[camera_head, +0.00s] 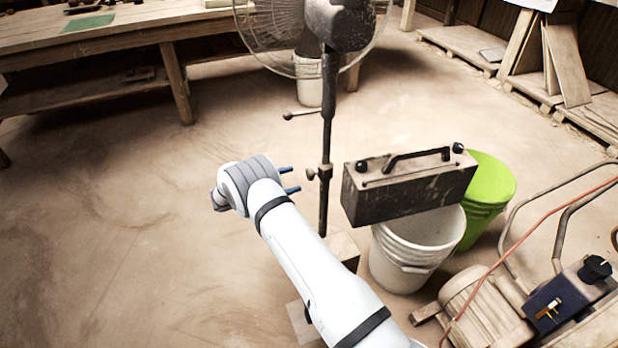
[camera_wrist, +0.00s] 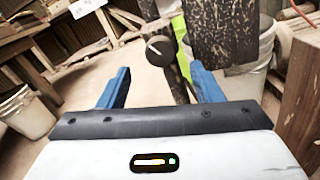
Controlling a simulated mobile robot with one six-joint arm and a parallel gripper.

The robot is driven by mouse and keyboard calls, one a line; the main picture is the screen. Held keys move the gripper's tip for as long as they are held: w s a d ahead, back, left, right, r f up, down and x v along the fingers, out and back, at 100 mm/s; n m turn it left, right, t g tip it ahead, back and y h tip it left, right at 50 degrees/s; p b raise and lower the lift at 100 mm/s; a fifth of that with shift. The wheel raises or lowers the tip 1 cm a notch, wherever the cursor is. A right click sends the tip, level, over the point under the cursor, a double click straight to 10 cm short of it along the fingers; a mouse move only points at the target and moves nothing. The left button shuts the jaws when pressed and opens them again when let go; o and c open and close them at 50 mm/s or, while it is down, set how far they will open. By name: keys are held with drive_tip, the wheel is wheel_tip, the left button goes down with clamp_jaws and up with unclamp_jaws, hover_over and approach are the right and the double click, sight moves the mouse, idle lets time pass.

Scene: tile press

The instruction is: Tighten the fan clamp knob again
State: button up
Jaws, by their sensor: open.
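The pedestal fan (camera_head: 338,22) stands on a dark pole (camera_head: 327,135). The clamp knob (camera_head: 311,174) sticks out from the left side of a collar on the pole. In the wrist view the knob (camera_wrist: 159,49) is a dark round disc, seen face on, with the pole (camera_wrist: 178,78) behind it. My gripper (camera_head: 291,180) is just left of the knob in the head view, its blue fingers pointing at it. In the wrist view my gripper (camera_wrist: 160,70) is open and empty. The knob shows between and beyond the fingertips, with no contact visible.
A dark metal box (camera_head: 408,190) with a handle is close right of the pole, above a white bucket (camera_head: 395,265). A green bucket (camera_head: 490,185) stands behind. A higher side handle (camera_head: 288,115) juts left from the pole. Open floor lies left.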

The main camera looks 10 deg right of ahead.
sight(307, 175)
drive_tip(key=b+x, duration=0.1)
drive_tip(key=x, duration=0.5)
drive_tip(key=shift+d, duration=0.4)
drive_tip(key=c, duration=1)
